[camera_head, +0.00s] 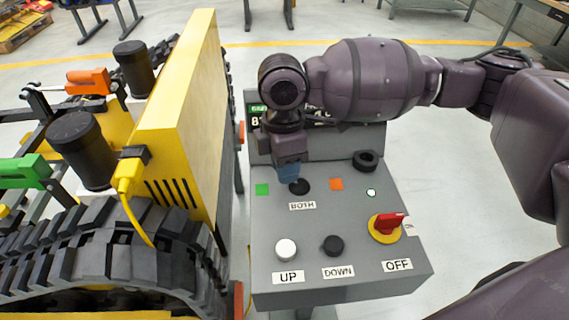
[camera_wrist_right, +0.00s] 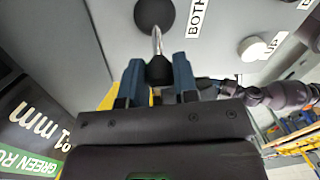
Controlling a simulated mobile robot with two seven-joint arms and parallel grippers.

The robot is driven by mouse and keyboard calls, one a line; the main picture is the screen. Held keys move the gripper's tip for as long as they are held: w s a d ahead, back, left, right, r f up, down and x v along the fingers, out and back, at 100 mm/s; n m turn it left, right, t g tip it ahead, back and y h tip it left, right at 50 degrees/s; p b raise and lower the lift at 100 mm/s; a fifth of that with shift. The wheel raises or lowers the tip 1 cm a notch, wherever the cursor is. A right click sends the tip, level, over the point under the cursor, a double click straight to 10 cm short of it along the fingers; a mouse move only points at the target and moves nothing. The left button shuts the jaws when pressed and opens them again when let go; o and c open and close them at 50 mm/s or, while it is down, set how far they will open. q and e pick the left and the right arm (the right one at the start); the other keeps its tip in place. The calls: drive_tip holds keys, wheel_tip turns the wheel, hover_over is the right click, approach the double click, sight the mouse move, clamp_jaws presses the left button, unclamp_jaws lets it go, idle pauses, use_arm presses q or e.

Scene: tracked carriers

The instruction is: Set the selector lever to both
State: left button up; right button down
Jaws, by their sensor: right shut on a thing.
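The selector lever is mostly hidden by my gripper in the head view; its round black base (camera_head: 300,188) shows on the grey control box, just above the BOTH label (camera_head: 302,206). A green mark (camera_head: 262,189) is left of the base and an orange mark (camera_head: 336,184) right of it. In the right wrist view the lever's metal rod (camera_wrist_right: 157,42) runs from the black base (camera_wrist_right: 154,12) to a black knob (camera_wrist_right: 159,72). My right gripper (camera_head: 289,172) is shut on this knob between its blue fingers. The lever's exact setting is hard to tell. My left gripper is out of view.
The box also carries a white UP button (camera_head: 286,249), a black DOWN button (camera_head: 333,246), a red switch (camera_head: 388,223) by OFF and a black ring-shaped part (camera_head: 366,161). A tracked carrier with a yellow panel (camera_head: 172,110) stands close on the left.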

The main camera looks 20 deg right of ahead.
drive_tip(key=shift+s+d+r+y+p, duration=0.1)
drive_tip(key=shift+d+r+y+p, duration=0.2)
drive_tip(key=shift+y+p, duration=0.1)
drive_tip(key=shift+s+d+r+y+p, duration=0.15)
drive_tip(key=shift+d+y+p, duration=0.15)
drive_tip(key=shift+y+p, duration=0.3)
drive_tip(key=shift+d+t+p, duration=0.15)
drive_tip(key=shift+t+p, duration=0.15)
drive_tip(key=shift+p, duration=0.05)
drive_tip(key=shift+s+d+y+p, duration=0.1)
drive_tip(key=shift+d+y+p, duration=0.3)
drive_tip(key=shift+y, duration=0.3)
drive_tip(key=shift+s+d+t+y+p, duration=0.15)
drive_tip(key=shift+d+t+y+p, duration=0.3)
drive_tip(key=shift+y, duration=0.55)
drive_tip(key=shift+d, duration=0.1)
drive_tip(key=c, duration=0.9)
unclamp_jaws()
